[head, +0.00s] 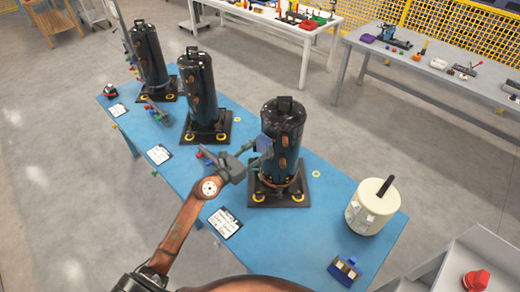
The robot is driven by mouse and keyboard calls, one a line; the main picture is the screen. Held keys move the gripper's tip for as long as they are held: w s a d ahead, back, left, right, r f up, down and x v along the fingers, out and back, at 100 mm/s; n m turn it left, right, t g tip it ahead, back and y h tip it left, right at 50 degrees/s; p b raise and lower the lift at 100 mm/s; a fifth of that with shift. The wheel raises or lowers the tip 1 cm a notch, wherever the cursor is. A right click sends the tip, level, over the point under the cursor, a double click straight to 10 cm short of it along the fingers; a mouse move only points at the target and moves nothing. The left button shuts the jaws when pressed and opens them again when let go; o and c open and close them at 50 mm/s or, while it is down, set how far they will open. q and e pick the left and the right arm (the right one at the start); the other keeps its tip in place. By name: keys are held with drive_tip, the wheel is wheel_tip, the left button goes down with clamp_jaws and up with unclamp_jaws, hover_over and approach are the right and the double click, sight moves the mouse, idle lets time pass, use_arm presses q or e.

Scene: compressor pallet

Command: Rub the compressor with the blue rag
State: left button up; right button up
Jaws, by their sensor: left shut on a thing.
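Several black upright compressors stand in a row on the blue table (328,213), each on a dark square base. The nearest compressor (289,122) has copper-coloured fittings on its side. My left gripper (260,156) is at the left side of this nearest compressor, about mid-height. It is shut on the blue rag (264,143), a small dark blue patch that overlaps the compressor's left side. I cannot tell whether the rag touches the compressor. My right gripper is not in view.
A cream pot with a black stick (369,213) stands right of the nearest compressor. A blue block-like item (344,270) lies at the near right edge. White label cards (225,223) lie along the left edge. Benches with tools (436,75) stand behind across open floor.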

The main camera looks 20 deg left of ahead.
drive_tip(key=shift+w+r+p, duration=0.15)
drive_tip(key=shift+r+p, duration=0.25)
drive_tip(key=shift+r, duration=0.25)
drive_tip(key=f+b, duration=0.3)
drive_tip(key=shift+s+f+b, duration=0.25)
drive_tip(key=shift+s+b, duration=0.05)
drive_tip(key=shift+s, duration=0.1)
